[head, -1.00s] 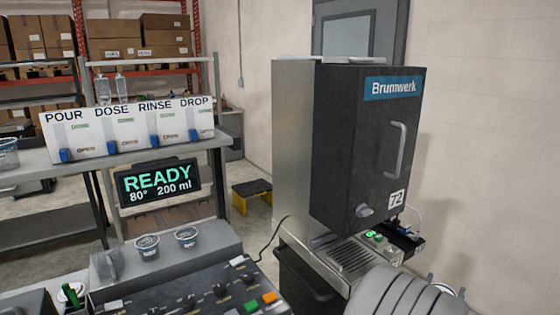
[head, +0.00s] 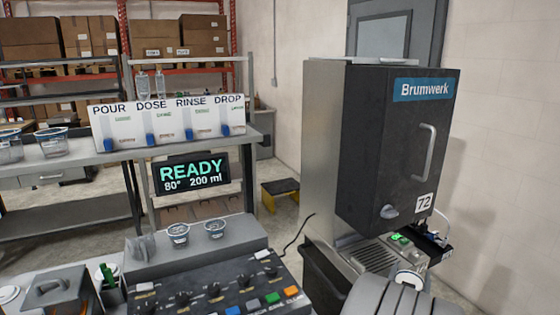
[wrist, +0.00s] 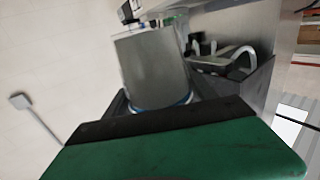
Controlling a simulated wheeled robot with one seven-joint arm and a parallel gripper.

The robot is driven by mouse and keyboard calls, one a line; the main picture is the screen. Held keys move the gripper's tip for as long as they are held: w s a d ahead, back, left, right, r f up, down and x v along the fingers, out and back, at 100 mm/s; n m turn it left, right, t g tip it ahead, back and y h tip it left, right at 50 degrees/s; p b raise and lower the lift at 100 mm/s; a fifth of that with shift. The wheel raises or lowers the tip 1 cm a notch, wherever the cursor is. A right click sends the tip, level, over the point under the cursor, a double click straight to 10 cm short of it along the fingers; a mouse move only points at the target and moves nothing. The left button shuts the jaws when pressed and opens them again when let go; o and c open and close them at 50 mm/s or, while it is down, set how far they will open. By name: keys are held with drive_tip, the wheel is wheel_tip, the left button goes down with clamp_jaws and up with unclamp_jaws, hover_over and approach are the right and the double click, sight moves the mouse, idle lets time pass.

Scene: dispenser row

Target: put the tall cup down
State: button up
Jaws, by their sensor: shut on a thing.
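In the wrist view, a grey, see-through tall cup (wrist: 155,68) with a blue ring at its near end sits between the dark jaws of my gripper (wrist: 158,104). My gripper is shut on it. A green and black part fills the front of that view and hides some of the jaws. In the head view my grey arm covers the gripper at the lower right. A small round pale rim (head: 410,280) shows just above the arm there, by the machine's front; I cannot tell whether it is the held cup.
The dark Brumwerk machine (head: 395,150) has a slotted drip tray (head: 368,255) at its base. Clear cups (head: 53,143) stand on the left bench. A READY display (head: 191,174) hangs mid-view.

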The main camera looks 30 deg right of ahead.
drive_tip(key=w+a+r+n+t+y, duration=0.25)
drive_tip(key=w+a+n+t, duration=0.2)
drive_tip(key=w+a, duration=0.8)
drive_tip(key=w+a+n+t+y, duration=0.2)
drive_tip(key=w+a+y, duration=0.2)
drive_tip(key=a, duration=0.6)
drive_tip(key=w+a+n+t+y, duration=0.3)
drive_tip(key=w+a+y, duration=0.15)
drive_tip(key=a, duration=0.65)
drive_tip(key=a+n+t+y, duration=0.1)
drive_tip(key=a+n+y, duration=0.2)
drive_tip(key=a, duration=1.3)
drive_tip(key=shift+s+n+y, duration=0.2)
drive_tip(key=shift+n+y, duration=0.15)
drive_tip(key=shift+y, duration=0.85)
drive_tip(key=shift+f, duration=0.1)
